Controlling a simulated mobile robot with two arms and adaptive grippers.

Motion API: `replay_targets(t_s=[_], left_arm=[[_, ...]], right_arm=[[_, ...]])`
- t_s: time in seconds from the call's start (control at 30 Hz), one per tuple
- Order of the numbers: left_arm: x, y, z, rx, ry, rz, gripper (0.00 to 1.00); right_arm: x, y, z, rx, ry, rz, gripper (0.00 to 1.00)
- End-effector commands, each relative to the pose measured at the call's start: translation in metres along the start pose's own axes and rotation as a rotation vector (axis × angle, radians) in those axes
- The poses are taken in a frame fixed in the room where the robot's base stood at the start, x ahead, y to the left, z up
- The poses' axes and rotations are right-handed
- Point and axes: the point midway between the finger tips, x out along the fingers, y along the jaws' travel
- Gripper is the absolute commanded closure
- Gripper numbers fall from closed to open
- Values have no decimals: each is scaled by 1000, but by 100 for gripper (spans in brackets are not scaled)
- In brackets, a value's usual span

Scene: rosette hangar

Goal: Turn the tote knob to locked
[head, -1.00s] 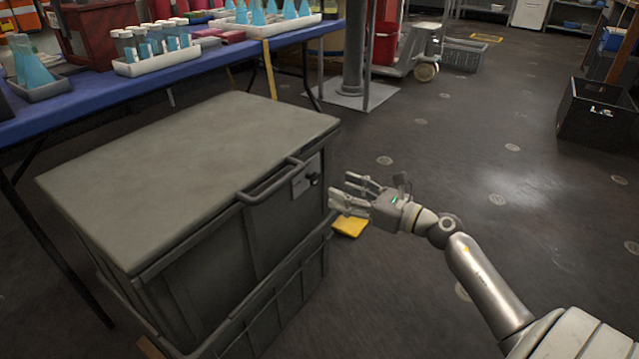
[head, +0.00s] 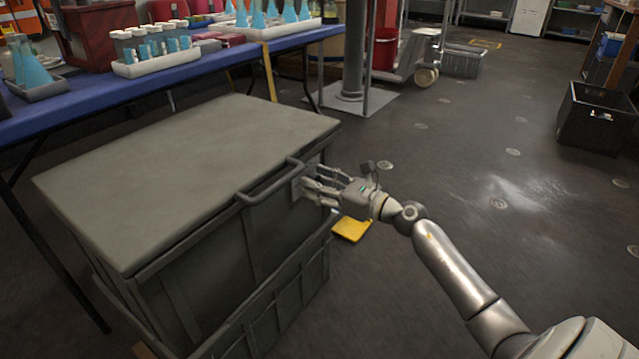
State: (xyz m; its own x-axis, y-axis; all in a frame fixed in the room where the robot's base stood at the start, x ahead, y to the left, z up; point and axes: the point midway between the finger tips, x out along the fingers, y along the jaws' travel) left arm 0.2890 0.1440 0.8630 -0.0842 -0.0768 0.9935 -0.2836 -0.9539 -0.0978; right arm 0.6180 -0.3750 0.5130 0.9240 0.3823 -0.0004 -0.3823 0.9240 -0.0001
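The grey tote (head: 215,255) stands on the floor at the left, its flat lid (head: 185,175) shut. A bar handle (head: 268,186) sits on its front near the lid edge. Right of the handle is a small latch plate (head: 297,187). The knob on this plate is hidden behind my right gripper's fingers, so its setting does not show. My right gripper (head: 309,187) is at the plate, its fingers spread and pointing left at the knob's place. Whether the fingers touch the knob cannot be told. My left gripper is out of view.
A blue table (head: 75,104) with racks of bottles and flasks stands behind the tote. A yellow item (head: 351,229) lies on the floor below my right gripper. A black bin (head: 597,118) stands at the right. The floor between is clear.

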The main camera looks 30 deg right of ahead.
Motion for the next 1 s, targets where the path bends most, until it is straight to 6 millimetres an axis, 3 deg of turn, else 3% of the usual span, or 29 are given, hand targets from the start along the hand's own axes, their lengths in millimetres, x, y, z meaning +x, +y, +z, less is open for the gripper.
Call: replay_targets(t_s=[0.03, 0.23, 0.6, 1.0], left_arm=[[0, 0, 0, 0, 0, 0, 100], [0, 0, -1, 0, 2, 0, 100], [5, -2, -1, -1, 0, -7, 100], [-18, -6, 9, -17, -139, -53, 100]], right_arm=[[0, 0, 0, 0, 0, 0, 68], [0, 0, 0, 0, 0, 0, 93], [0, 0, 3, 65, 0, 0, 94], [0, 0, 6, 378, 1, -2, 94]])
